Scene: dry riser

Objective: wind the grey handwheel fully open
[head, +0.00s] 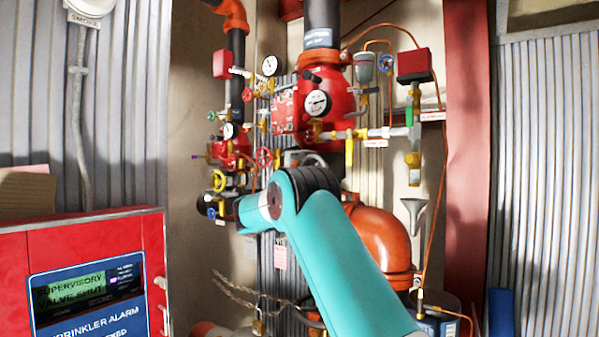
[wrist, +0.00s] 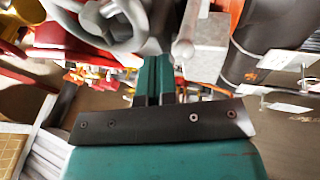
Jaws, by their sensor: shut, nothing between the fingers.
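The grey handwheel (wrist: 112,22) fills the top left of the wrist view, cut off by the frame edge. In the head view a grey curved part (head: 300,157), likely its rim, shows just above my arm, which hides the rest. My gripper (wrist: 161,62) points up at the wheel in the wrist view. Its two teal fingers are together with nothing between them. The fingertips are close below the wheel's right side; I cannot tell whether they touch it. A grey ball-ended rod (wrist: 184,50) is just right of the fingertips. My gripper is hidden in the head view.
Red valve bodies (head: 340,95), gauges (head: 318,103) and small handwheels crowd the wall around my arm. An orange elbow pipe (head: 385,240) is right of it. A red alarm panel (head: 90,270) at lower left reads "SUPERVISORY VALVE SHUT". A chain (head: 245,290) hangs below.

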